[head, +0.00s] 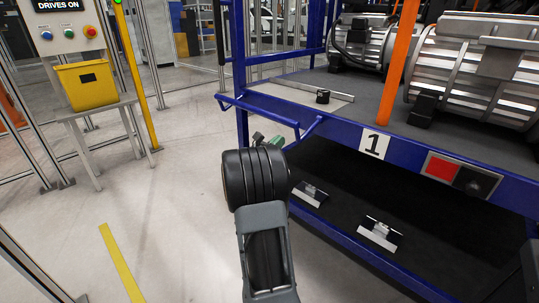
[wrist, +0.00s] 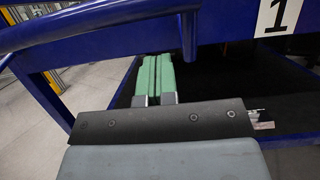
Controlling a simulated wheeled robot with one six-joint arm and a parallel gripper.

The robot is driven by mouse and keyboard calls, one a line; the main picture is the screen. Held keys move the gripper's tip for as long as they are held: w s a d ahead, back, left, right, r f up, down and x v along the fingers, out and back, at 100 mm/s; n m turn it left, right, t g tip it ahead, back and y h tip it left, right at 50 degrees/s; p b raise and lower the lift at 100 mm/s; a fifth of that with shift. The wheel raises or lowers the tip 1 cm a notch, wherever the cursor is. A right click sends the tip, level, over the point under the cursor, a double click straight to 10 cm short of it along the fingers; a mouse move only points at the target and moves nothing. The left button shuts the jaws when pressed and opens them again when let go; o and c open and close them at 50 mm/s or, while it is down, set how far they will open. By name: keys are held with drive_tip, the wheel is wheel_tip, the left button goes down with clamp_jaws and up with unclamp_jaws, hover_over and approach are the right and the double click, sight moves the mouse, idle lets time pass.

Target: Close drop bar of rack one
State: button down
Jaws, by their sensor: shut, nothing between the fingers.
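Rack one is a blue frame with a white "1" label (head: 374,144) on its front beam; the label also shows in the wrist view (wrist: 278,15). A blue bar (head: 258,109), which looks like the drop bar, sticks out at the rack's left front corner. In the wrist view the bar (wrist: 95,22) crosses the top left, with a bent end pointing down. My gripper (head: 271,143) is just below and in front of the bar in the head view. Its green fingers (wrist: 153,72) are together and empty, close under the bar. I cannot tell whether they touch it.
Ribbed metal motors (head: 478,65) and a small black part (head: 323,97) sit on the rack's upper deck. An orange post (head: 400,60) rises at its front. A yellow bin (head: 85,86) stands on a table at left. The floor between is clear.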

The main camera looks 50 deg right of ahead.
drive_tip(key=shift+d+r+b, duration=0.15)
drive_tip(key=shift+d+r, duration=0.2)
drive_tip(key=shift+r, duration=0.45)
drive_tip(key=shift+d+r+b, duration=0.15)
drive_tip(key=shift+d+r, duration=0.2)
drive_tip(key=shift+r, duration=0.45)
drive_tip(key=shift+r, duration=0.1)
drive_tip(key=r+p, duration=0.1)
drive_tip(key=p, duration=0.1)
drive_tip(key=shift+r+y+p, duration=0.15)
drive_tip(key=shift+y+p, duration=0.15)
drive_tip(key=shift+y, duration=0.1)
